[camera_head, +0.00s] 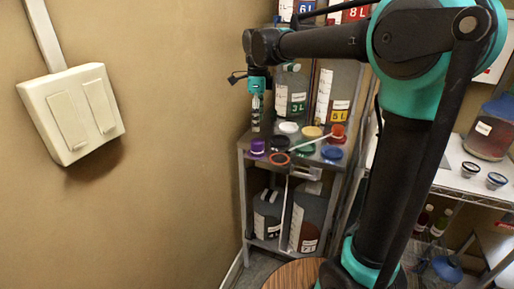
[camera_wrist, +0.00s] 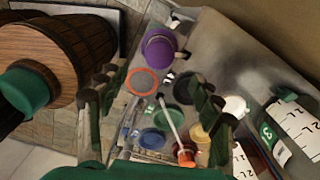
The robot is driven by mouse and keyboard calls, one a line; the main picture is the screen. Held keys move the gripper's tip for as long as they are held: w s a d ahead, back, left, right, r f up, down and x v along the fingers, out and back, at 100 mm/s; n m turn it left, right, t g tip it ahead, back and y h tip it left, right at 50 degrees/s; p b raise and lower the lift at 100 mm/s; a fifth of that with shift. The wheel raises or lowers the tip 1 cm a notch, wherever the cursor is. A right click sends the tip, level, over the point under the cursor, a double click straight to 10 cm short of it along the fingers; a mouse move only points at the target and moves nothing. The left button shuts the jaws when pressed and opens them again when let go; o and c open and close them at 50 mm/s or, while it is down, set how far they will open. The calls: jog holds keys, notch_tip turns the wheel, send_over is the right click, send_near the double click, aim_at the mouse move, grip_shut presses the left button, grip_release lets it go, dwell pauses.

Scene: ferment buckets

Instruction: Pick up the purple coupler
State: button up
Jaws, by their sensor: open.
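The purple coupler (camera_head: 257,147) stands at the left front corner of a grey shelf top. In the wrist view the purple coupler (camera_wrist: 160,45) shows from above, beyond my fingertips near the top of the picture. My gripper (camera_head: 256,125) hangs pointing down above the shelf's left side, just over the purple coupler in the head view. In the wrist view my gripper (camera_wrist: 152,82) has its two green-and-black fingers spread wide, with nothing held between them. I cannot tell the exact height gap from fingers to coupler.
An orange ring (camera_wrist: 142,81) lies close to the coupler. A dark lid (camera_head: 279,145), a white lid (camera_head: 289,127), a green lid (camera_head: 302,148), a blue lid (camera_head: 332,153) and a red-orange part (camera_head: 338,130) crowd the shelf. Labelled jugs (camera_head: 292,92) stand behind; the wall is left.

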aim_at(258, 141)
notch_tip(258, 141, down, 10)
jog(key=shift+r, duration=0.25)
dwell(0.3)
jog(key=shift+c, duration=0.4)
jog(key=c, duration=1.3)
jog(key=shift+r, duration=0.15)
